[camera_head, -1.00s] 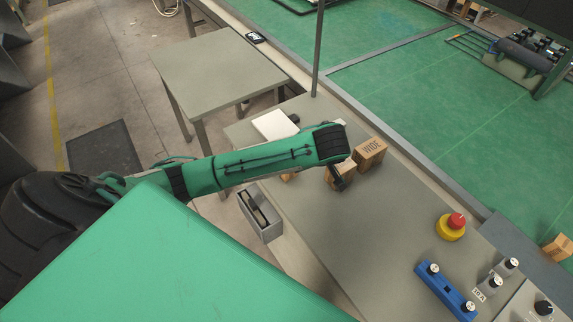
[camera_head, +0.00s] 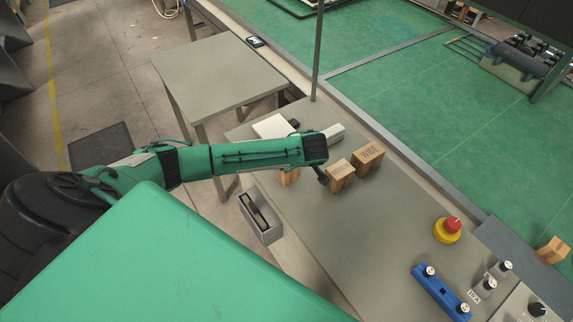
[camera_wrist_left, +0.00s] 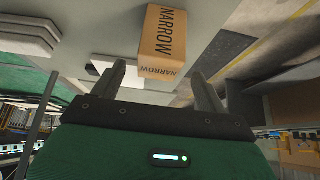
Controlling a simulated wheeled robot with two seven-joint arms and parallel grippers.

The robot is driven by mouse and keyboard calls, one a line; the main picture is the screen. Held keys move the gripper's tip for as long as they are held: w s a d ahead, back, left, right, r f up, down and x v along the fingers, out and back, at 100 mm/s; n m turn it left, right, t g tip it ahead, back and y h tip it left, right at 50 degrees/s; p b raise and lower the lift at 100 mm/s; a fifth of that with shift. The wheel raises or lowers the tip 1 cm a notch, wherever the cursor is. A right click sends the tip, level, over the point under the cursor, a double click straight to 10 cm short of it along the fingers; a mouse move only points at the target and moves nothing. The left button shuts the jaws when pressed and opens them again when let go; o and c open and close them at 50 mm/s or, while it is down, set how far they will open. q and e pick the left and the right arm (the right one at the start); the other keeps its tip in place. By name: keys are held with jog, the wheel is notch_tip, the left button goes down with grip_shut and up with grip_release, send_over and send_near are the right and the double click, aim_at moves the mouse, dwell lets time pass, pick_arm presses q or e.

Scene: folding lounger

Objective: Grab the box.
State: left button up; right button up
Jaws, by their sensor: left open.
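A cardboard box marked NARROW (camera_wrist_left: 165,40) is in the left wrist view, upright on the table and ahead of the fingers. My left gripper (camera_wrist_left: 158,88) is open and empty, with the box lying beyond the gap between its two fingers. In the head view a small box (camera_head: 288,177) is partly hidden by my left arm near the table's near edge; its label is not visible. Beside my gripper (camera_head: 323,178) stand a middle box (camera_head: 340,177) and a box marked WIDE (camera_head: 369,159). My right gripper is not in view.
A white case (camera_head: 273,125) lies behind my arm. A grey bin (camera_head: 262,219) hangs at the table's near edge. A red and yellow button (camera_head: 448,229) and a blue fixture (camera_head: 441,291) stand to the right. The table (camera_head: 375,220) between is clear.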

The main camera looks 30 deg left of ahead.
pick_arm(q)
jog(key=shift+p+x, duration=0.55)
jog(key=shift+x, duration=1.35)
jog(key=shift+w, duration=0.1)
jog(key=shift+r, duration=0.1)
jog(key=c, duration=1.1)
jog(key=shift+c, duration=0.2)
